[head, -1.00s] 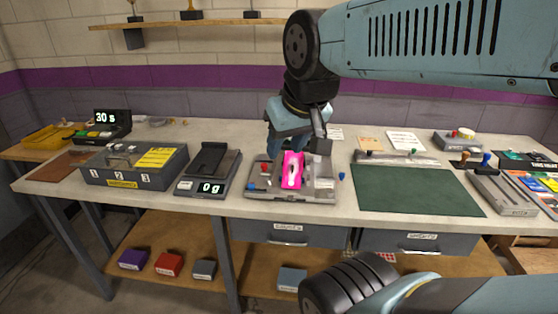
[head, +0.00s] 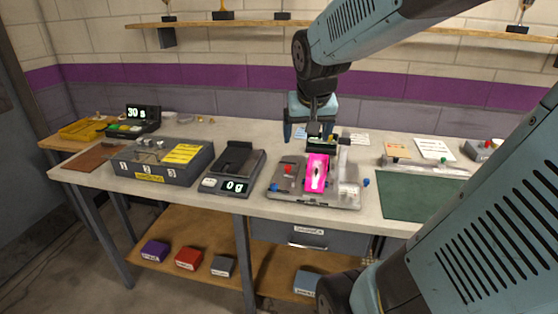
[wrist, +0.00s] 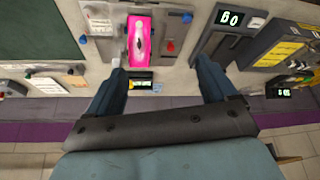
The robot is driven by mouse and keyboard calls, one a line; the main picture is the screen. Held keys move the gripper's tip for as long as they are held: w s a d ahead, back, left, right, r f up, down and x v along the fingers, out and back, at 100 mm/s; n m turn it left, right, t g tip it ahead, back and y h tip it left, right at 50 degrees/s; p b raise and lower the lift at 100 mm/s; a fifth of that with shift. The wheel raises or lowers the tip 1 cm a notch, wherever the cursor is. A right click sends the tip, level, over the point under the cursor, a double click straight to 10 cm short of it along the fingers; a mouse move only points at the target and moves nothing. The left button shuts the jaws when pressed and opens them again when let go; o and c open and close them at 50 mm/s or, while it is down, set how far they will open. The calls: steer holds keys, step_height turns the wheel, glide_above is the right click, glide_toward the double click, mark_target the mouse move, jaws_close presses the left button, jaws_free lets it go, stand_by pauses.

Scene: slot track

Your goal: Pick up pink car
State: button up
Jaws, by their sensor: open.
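The pink car (head: 316,174) lies on a grey fixture plate (head: 288,195) in the middle of the workbench. In the wrist view the pink car (wrist: 139,42) shows at the upper middle, beyond my fingertips. My gripper (head: 308,136) is open and empty, above the bench behind the car. In the wrist view my gripper (wrist: 160,70) has its two fingers spread wide, with the car apart from both.
A scale (head: 235,170) reading 0 g and a grey numbered box (head: 160,165) stand left of the fixture. A pale upright post (head: 343,155) rises beside the car. A green mat (head: 410,195) lies to the right. Bare bench shows in front.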

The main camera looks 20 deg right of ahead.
mark_target(317, 166)
steer(key=w+d+f+m+g, duration=0.1)
steer(key=w+d+f+m, duration=0.3)
steer(key=w+d+f, duration=0.55)
steer(key=shift+h, duration=0.5)
steer(key=shift+w+r+x, duration=0.1)
steer(key=shift+w+x, duration=0.05)
steer(key=shift+x, duration=2.15)
steer(key=shift+w+r+x, duration=0.1)
steer(key=shift+w+x, duration=0.1)
steer(key=shift+x, duration=2.05)
steer(key=shift+w+x, duration=0.15)
steer(key=shift+x, duration=2.15)
steer(key=shift+d, duration=0.15)
steer(key=shift+c, duration=0.5)
steer(key=c, duration=0.8)
